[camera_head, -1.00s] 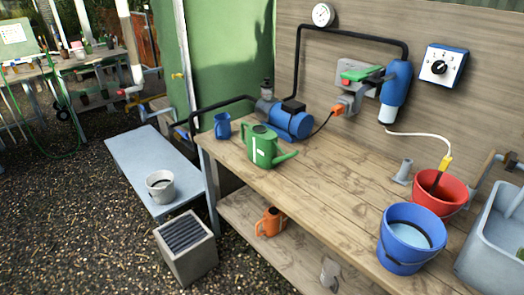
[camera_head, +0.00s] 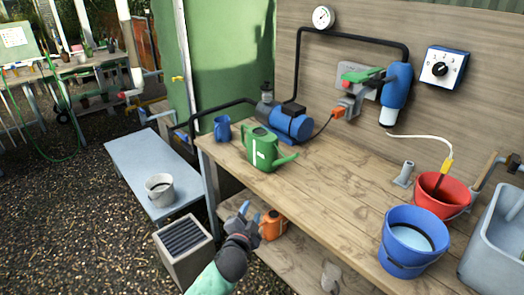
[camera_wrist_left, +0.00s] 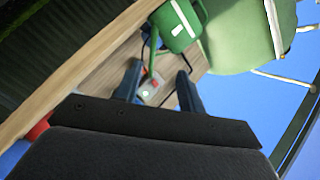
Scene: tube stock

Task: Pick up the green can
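The green can (camera_head: 263,148), a watering can with a white mark and a spout pointing right, stands upright near the left end of the wooden bench (camera_head: 330,190). My left gripper (camera_head: 258,210) has come in from the bottom, in front of the bench edge, below the can and apart from it. In the left wrist view the green can (camera_wrist_left: 178,25) shows at the top, beyond the gripper's two fingers (camera_wrist_left: 160,85), which are spread apart with nothing between them. My right gripper is not in view.
A blue mug (camera_head: 222,128) and a blue pump (camera_head: 291,124) stand close behind the can. An orange can (camera_head: 272,225) is on the lower shelf. A blue bucket (camera_head: 408,262) and a red bucket (camera_head: 437,205) stand at the right. The bench between is clear.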

